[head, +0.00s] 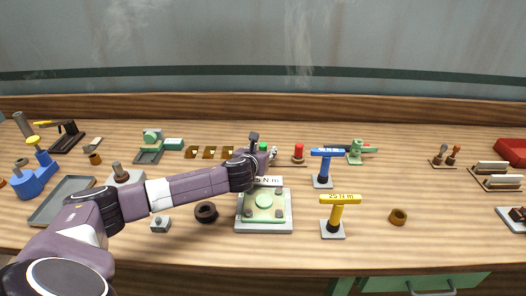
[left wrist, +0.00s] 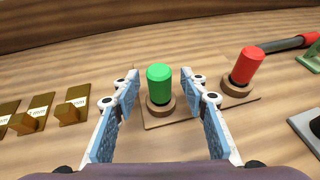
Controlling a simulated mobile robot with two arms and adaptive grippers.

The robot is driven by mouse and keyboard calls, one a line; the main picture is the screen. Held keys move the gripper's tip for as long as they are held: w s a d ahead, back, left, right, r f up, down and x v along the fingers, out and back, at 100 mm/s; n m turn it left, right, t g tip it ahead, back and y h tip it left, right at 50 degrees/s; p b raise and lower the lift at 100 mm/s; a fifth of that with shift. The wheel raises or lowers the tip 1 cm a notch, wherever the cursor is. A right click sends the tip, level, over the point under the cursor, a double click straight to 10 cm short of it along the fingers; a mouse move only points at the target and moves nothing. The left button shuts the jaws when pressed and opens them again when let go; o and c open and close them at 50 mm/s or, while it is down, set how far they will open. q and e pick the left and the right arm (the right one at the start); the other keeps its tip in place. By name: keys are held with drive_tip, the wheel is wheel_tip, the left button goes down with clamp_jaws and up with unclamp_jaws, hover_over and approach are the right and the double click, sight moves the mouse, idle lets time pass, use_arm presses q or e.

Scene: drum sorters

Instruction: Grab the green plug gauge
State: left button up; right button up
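The green plug gauge (left wrist: 159,86) stands upright in a round wooden holder on a thin board in the left wrist view. In the head view only its green top (head: 264,146) shows above my left wrist. My left gripper (left wrist: 160,80) is open, with one finger on each side of the green plug gauge and gaps on both sides. A red plug gauge (left wrist: 247,66) stands in its own holder to the right, outside the fingers; it also shows in the head view (head: 298,151). My right gripper is not in view.
Brass blocks with labels (left wrist: 70,110) lie to the left of the green gauge. A blue T-handled tool (head: 322,168) and a yellow one (head: 339,212) stand to the right. A green-topped fixture (head: 264,222) lies below my left wrist. The wooden back ledge (head: 400,108) runs behind.

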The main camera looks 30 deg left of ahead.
use_arm(q)
clamp_jaws()
drive_tip(key=shift+w, duration=0.1)
idle(0.4)
